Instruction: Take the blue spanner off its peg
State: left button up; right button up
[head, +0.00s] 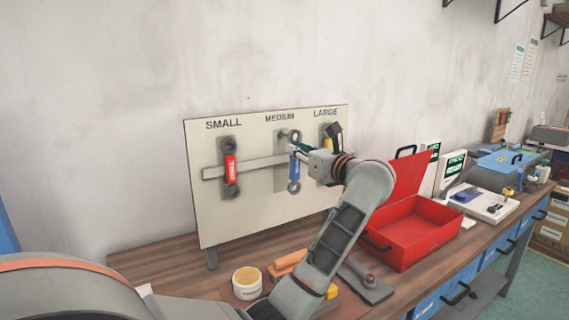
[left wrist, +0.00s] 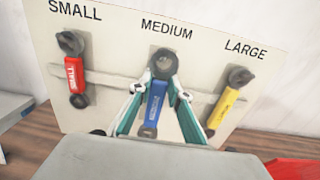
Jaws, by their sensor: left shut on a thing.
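The blue spanner (head: 294,168) is upright at the MEDIUM place on the pegboard (head: 215,215), in front of its grey patch. In the left wrist view the blue spanner (left wrist: 155,105) stands between my finger pads, its dark ring end up. My left gripper (head: 298,150) is shut on its upper handle; it also shows in the left wrist view (left wrist: 165,92). Whether the ring still sits on its peg I cannot tell. The red spanner (head: 230,168) hangs at SMALL. The yellow spanner (left wrist: 225,108) hangs at LARGE, partly hidden by my arm in the head view.
An open red toolbox (head: 425,238) stands on the wooden bench (head: 170,265), right of my arm. A white tub (head: 247,282) and an orange block (head: 288,262) lie before the board. Blue and grey equipment stands farther right.

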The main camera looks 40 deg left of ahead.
pick_arm(q)
jog(key=shift+r+v, duration=0.2)
jog(key=shift+v, duration=2.1)
